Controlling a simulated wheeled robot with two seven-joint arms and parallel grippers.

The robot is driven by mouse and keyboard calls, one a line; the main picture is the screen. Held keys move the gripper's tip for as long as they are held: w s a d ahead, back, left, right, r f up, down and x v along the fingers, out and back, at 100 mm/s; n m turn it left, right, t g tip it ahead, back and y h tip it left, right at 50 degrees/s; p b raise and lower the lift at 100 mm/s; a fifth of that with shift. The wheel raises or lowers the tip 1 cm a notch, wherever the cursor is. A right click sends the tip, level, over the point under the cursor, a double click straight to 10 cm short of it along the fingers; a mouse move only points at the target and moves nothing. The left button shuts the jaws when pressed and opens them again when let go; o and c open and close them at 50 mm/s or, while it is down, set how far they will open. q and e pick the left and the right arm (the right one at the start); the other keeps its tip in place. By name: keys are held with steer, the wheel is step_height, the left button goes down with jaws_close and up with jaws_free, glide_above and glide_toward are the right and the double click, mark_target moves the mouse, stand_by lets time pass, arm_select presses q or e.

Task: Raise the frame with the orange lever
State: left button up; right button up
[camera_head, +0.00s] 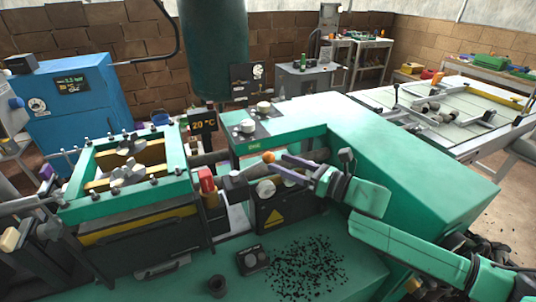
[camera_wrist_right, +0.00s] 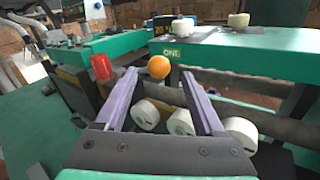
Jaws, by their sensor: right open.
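The orange ball knob of the lever (camera_head: 268,157) sits at the middle of the machine, and it also shows in the right wrist view (camera_wrist_right: 159,66). My right gripper (camera_head: 278,163) is open, its two purple fingers pointing at the knob. In the right wrist view the knob appears between the fingertips (camera_wrist_right: 158,76), near their ends. I cannot tell if they touch it. The lever's shaft is mostly hidden. A green rectangular frame with bolts (camera_head: 180,160) lies level over the machine's left part. My left gripper is not in view.
A red knob (camera_head: 206,180) stands just left of the orange one, also seen in the right wrist view (camera_wrist_right: 101,66). White rollers (camera_wrist_right: 180,122) lie close by the right fingers. Black bits (camera_head: 308,268) and a small black box (camera_head: 252,260) are on the green front surface.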

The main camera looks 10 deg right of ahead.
mark_target(268, 158)
steer(key=x, duration=0.2)
steer(key=p+x, duration=0.1)
steer(key=x, duration=0.1)
steer(key=shift+w+a+r, duration=0.15)
steer(key=shift+a+r, duration=0.1)
steer(key=shift+w+a+f, duration=0.25)
steer(key=shift+w+a, duration=0.05)
steer(key=shift+s+d, duration=0.1)
steer(key=shift+c, duration=0.7)
steer(key=shift+r, duration=0.1)
jaws_close()
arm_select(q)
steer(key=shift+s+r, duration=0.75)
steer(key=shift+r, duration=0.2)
